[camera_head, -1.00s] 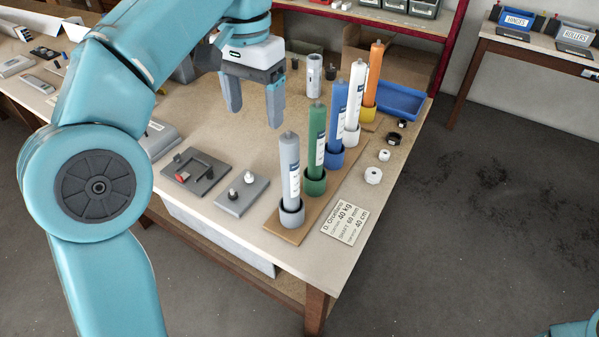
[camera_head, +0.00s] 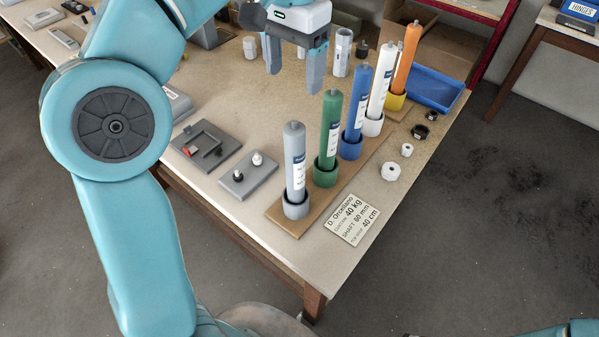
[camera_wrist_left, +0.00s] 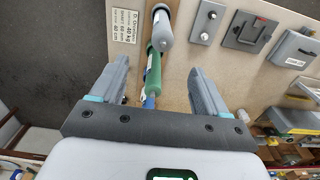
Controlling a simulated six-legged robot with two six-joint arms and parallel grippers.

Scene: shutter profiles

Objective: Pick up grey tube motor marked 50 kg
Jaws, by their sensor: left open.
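The grey tube motor (camera_head: 295,160) stands upright in a grey cup at the near end of a brown board; its label is too small to read. In the left wrist view, the grey tube (camera_wrist_left: 162,27) shows at the top, beyond the fingertips. My left gripper (camera_head: 293,78) is open and empty, fingers pointing down, above the table behind the grey tube and apart from it. In the left wrist view, the green tube (camera_wrist_left: 153,75) appears between its fingers (camera_wrist_left: 157,68). A card (camera_head: 352,219) by the board reads 40 kg. My right gripper is not in view.
Green (camera_head: 329,135), blue (camera_head: 355,105), white (camera_head: 378,85) and orange (camera_head: 404,60) tubes stand in a row behind the grey one. Grey fixture plates (camera_head: 243,183) lie left of it. A blue tray (camera_head: 435,88) is at the far right.

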